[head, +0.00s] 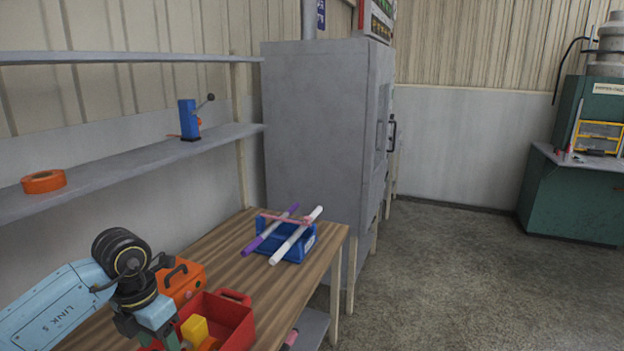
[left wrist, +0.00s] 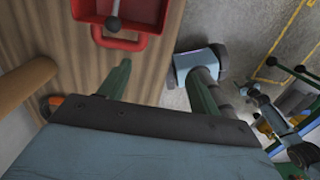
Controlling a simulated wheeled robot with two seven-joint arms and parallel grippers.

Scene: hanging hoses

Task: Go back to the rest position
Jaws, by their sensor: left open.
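My left gripper (head: 160,340) is low at the left in the head view, beside and over the red open box (head: 240,313) on the wooden table (head: 285,285). Its tips are partly cut off or hidden there. In the left wrist view, the left gripper (left wrist: 160,78) has two green fingers wide apart with nothing between them. The red box (left wrist: 130,43) lies beyond the fingers, at the top of that view. I cannot make out my right gripper in either view.
A blue bin (head: 302,249) with purple and white rods across it stands toward the table's far end. An orange box (head: 184,285) is close beside my left gripper. Shelves (head: 110,163) run along the left wall. Open floor (head: 450,290) lies to the right.

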